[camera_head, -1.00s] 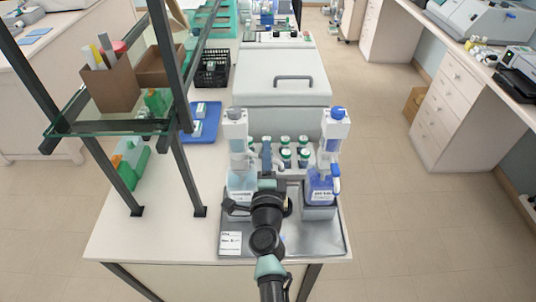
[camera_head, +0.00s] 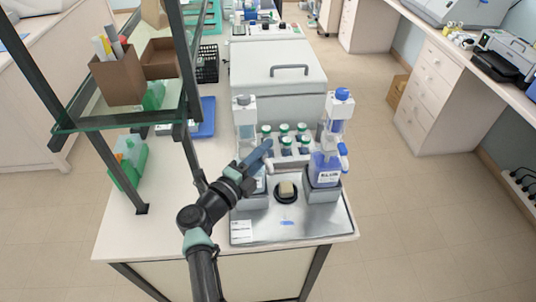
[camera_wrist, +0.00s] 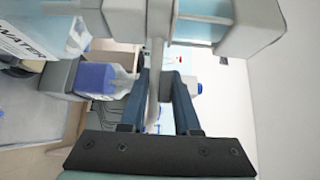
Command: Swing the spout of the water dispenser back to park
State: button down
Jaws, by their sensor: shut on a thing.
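The water dispenser (camera_head: 245,112) is the left one of two, a white pump head with a grey cap on a bottle. In the wrist view its bottle (camera_wrist: 30,28) carries a label reading WATER. Its thin pale spout (camera_wrist: 154,85) runs between my two blue fingers. In the head view the tip of the spout (camera_head: 269,168) shows just beside the fingers. My gripper (camera_wrist: 158,88) is shut on the spout; in the head view my gripper (camera_head: 262,152) reaches in from the front left, partly hiding the bottle.
The blue-capped dispenser (camera_head: 338,115) stands to the right on the metal tray (camera_head: 290,229). Several green-capped bottles (camera_head: 284,129) stand behind. A dark-framed shelf (camera_head: 122,124) rises at left.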

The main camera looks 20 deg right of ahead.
jog(key=a+m+g+h+b, duration=0.1)
jog(key=g+b, duration=0.1)
jog(key=b, duration=0.2)
jog(key=a+m+g+h+b, duration=0.1)
jog(key=m+g+b, duration=0.1)
jog(key=b, duration=0.3)
jog(key=a+m+g+b, duration=0.1)
jog(key=m+g+b, duration=0.1)
jog(key=b, duration=0.3)
jog(key=shift+s+f+g+h, duration=0.15)
jog(key=shift+g+h, duration=0.25)
jog(key=shift+g, duration=0.2)
jog(key=shift+a+r+g+b, duration=0.15)
jog(key=shift+r+g+b, duration=0.15)
jog(key=shift+b, duration=0.25)
jog(key=c, duration=0.7)
grip_release()
jog(key=shift+o, duration=0.2)
jog(key=shift+f, duration=0.1)
jog(key=shift+a, duration=0.1)
